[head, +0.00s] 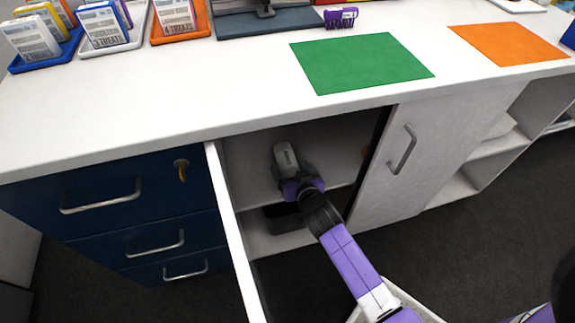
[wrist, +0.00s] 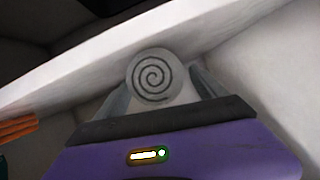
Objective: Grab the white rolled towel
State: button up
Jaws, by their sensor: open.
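The white rolled towel (wrist: 153,76) shows its spiral end in the wrist view, between the two grey fingers of my gripper (wrist: 160,84). In the head view the towel (head: 285,155) is a pale roll lying on the shelf inside the open cabinet. My gripper (head: 293,174) reaches into the cabinet at the near end of the towel. The jaws are open, with one finger on each side of the roll. Whether the fingers touch it cannot be told. The far part of the towel is hidden in the wrist view.
The cabinet shelf (head: 245,170) lies under a white countertop (head: 240,95). An open door (head: 232,235) stands at left, and a closed panel (head: 410,165) at right. A dark bin (head: 283,222) sits below. An orange-brown object (wrist: 16,128) is at left in the wrist view.

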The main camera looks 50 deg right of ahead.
jog(key=shift+x, duration=1.1)
jog(key=c, duration=1.5)
jog(key=shift+r, duration=0.1)
